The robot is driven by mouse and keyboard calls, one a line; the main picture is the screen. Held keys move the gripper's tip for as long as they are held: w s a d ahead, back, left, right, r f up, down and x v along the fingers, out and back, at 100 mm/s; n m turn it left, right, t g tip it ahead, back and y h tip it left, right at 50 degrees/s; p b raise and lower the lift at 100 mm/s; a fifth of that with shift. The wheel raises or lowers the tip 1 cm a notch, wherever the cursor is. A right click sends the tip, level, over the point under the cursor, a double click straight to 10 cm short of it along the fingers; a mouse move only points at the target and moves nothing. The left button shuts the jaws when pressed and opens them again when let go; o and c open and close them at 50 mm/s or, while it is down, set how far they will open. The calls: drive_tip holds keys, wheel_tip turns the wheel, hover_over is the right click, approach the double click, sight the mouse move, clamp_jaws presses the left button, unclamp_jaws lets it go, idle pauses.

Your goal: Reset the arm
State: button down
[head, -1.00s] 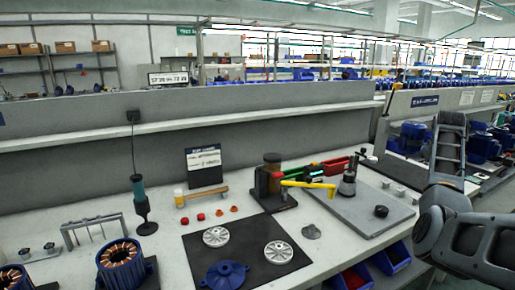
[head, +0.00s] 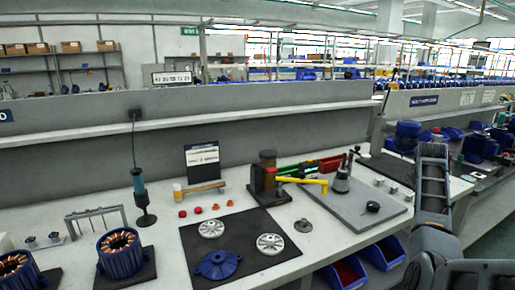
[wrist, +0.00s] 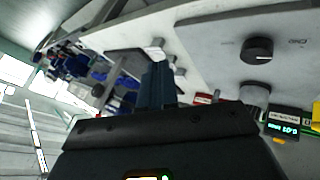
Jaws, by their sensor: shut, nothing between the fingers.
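My gripper (wrist: 157,86) shows in the wrist view, its dark fingers together with nothing between them. They point past the bench edge, with the grey plate and its black knob (wrist: 257,50) to the right. In the head view my arm stands at the right edge, bent and upright in front of the bench's right end. I cannot make out my gripper's fingertips in the head view. The arm appears apart from everything on the bench.
The bench holds a black mat (head: 240,262) with two pale discs and a blue cover (head: 217,265). Blue bins (head: 384,254) sit below the front edge near my arm.

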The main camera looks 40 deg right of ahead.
drive_tip(key=w+a+f+n+t+h, duration=0.1)
drive_tip(key=w+a+f, duration=0.2)
drive_tip(key=a+f, duration=0.5)
drive_tip(key=w+a+f+n+t, duration=0.1)
drive_tip(key=w+a+f+t, duration=0.15)
drive_tip(key=a+f, duration=0.55)
drive_tip(key=s+a+f+n+t, duration=0.1)
drive_tip(key=a+n+t, duration=0.1)
drive_tip(key=a, duration=1)
drive_tip(key=s+a+f+n+t, duration=0.1)
drive_tip(key=a+f+t, duration=0.1)
drive_tip(key=a, duration=1)
drive_tip(key=s+a+r+n+t+y, duration=0.1)
drive_tip(key=s+a+r+y, duration=0.15)
drive_tip(key=a, duration=0.45)
drive_tip(key=s+a+r+t+y, duration=0.1)
drive_tip(key=s+a+t, duration=0.1)
drive_tip(key=s+a, duration=0.3)
drive_tip(key=s+a+r+n+t+y, duration=0.1)
drive_tip(key=s+a+r, duration=0.1)
drive_tip(key=a, duration=0.6)
drive_tip(key=s+a+r+t+y, duration=0.2)
drive_tip(key=s+a+r+y, duration=0.2)
drive_tip(key=s+a+r, duration=0.5)
wheel_tip(320, 180, up, 4)
drive_tip(key=shift+s+r, duration=0.15)
drive_tip(key=shift+s, duration=0.6)
drive_tip(key=shift+y, duration=0.25)
